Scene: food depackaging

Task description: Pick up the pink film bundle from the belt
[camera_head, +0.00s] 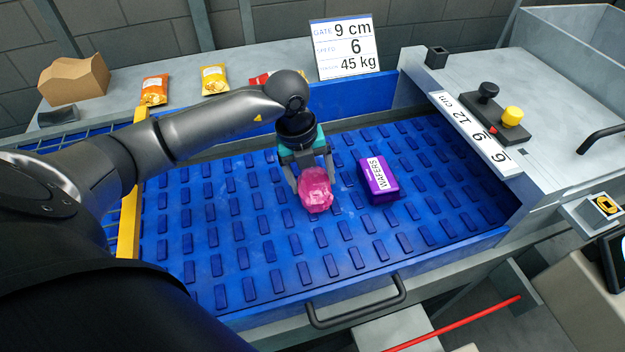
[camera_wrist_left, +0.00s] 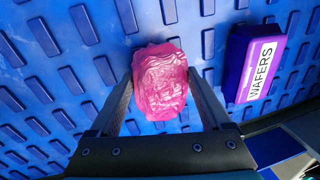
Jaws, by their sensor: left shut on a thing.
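The pink film bundle (camera_head: 316,190) is a crumpled, shiny lump over the middle of the blue belt (camera_head: 240,258). My left gripper (camera_head: 312,178) points down and is shut on the bundle, one finger on each side. The left wrist view shows the bundle (camera_wrist_left: 160,82) between the two fingers. I cannot tell whether the bundle touches the belt or is slightly above it. My right gripper is not in view.
A purple wafers box (camera_head: 378,181) lies on the belt just right of the bundle. A blue side wall with a dark handle (camera_head: 356,303) bounds the near edge. Snack bags (camera_head: 215,79) and a sign (camera_head: 345,48) stand behind. The belt's left part is clear.

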